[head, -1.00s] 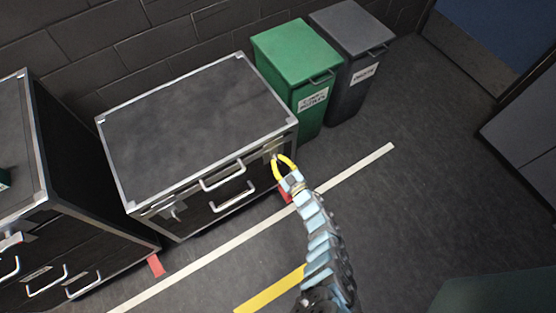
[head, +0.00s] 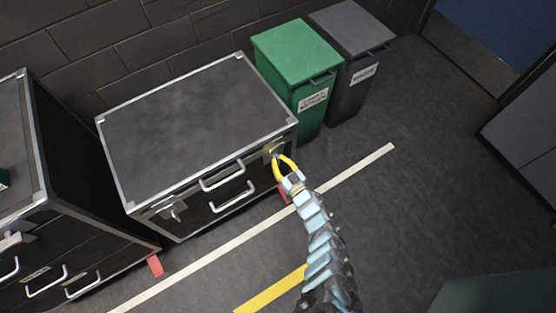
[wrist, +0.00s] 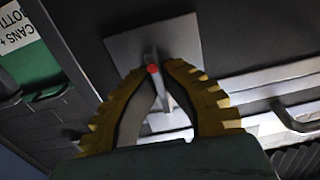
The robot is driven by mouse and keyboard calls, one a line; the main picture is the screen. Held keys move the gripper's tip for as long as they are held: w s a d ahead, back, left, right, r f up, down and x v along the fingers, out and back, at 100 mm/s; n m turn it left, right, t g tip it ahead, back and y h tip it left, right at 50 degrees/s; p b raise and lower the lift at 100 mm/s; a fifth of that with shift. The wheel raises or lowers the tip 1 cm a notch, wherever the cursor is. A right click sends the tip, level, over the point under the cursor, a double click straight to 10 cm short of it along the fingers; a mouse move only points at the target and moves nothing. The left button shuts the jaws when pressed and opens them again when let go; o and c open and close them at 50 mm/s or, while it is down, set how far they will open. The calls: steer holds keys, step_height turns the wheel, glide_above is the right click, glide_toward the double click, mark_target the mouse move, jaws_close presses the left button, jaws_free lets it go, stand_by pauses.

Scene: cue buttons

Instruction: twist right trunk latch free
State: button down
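The trunk (head: 195,115) is a black case with silver metal edges, standing by the wall. Its right latch (head: 271,150) is a small metal plate with a lever at the right end of the front. In the wrist view the plate (wrist: 185,45) is square, and the red-tipped lever (wrist: 153,69) stands tilted between my fingertips. My gripper (head: 280,156), with yellow fingers, is at this latch. In the wrist view its fingertips (wrist: 160,70) close in on both sides of the lever and appear to touch it. The left latch (head: 173,211) shows a red tip.
Two handles (head: 223,177) sit on the trunk's front left of my gripper. A green bin (head: 295,65) and a grey bin (head: 352,45) stand right of the trunk. Another black case (head: 75,160) is at the left. The floor (head: 430,190) to the right is open.

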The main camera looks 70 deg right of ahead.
steer(key=shift+f, duration=0.15)
steer(key=c, duration=1.2)
jaws_free()
steer(key=v, duration=1.1)
steer(key=shift+s+a, duration=0.2)
steer(key=shift+s, duration=0.15)
